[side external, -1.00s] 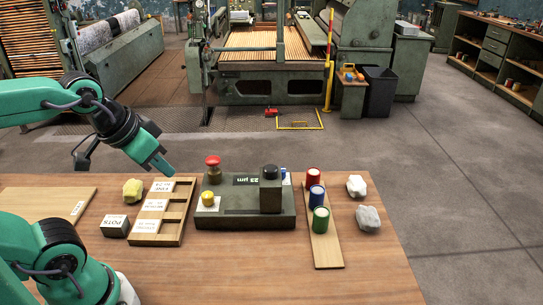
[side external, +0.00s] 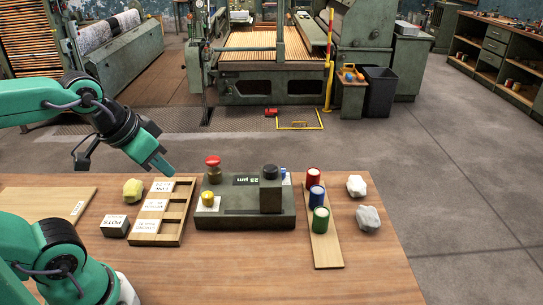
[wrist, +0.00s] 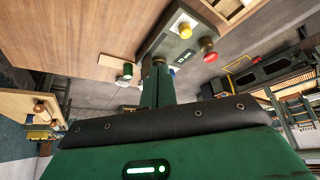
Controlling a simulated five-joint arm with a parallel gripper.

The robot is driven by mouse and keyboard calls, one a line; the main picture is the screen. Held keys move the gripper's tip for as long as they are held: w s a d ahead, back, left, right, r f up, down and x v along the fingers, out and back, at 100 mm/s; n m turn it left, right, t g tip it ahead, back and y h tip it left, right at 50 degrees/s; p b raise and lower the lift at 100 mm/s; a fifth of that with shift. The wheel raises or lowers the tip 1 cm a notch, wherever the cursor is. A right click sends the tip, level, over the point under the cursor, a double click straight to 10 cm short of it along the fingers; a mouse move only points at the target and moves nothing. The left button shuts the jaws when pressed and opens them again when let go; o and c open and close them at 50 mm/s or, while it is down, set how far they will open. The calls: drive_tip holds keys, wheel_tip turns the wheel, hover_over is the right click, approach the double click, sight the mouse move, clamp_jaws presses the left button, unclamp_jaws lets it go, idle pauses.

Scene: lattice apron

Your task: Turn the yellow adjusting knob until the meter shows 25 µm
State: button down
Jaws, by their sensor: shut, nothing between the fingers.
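The yellow adjusting knob (side external: 208,197) stands on a white plate at the left end of the dark meter box (side external: 240,222). The meter's small display (side external: 246,181) on the box reads 23 µm. My gripper (side external: 163,170) is shut and empty. It hangs above the label rack, to the left of the knob and apart from it. In the wrist view the knob (wrist: 187,28) shows beyond my closed fingers (wrist: 158,75), with the display (wrist: 181,58) near it.
A red mushroom button (side external: 213,166) rises behind the knob. A dark block (side external: 270,188) stands on the box's right part. A compartmented wooden rack (side external: 176,228) lies left of the box. Red, blue and green pots (side external: 320,220) stand on a board to the right.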

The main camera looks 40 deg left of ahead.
drive_tip(key=c, duration=1.3)
unclamp_jaws()
drive_tip(key=shift+w, duration=0.15)
drive_tip(key=shift+o, duration=1.2)
drive_tip(key=shift+w+a+n, duration=0.15)
drive_tip(key=shift+w+n, duration=0.05)
drive_tip(key=shift+n, duration=0.1)
drive_tip(key=n+g, duration=0.5)
drive_tip(key=n, duration=0.5)
hover_over(207, 194)
drive_tip(key=shift+s+f, duration=0.15)
drive_tip(key=shift+f, duration=5.05)
drive_tip(key=shift+f, duration=3.9)
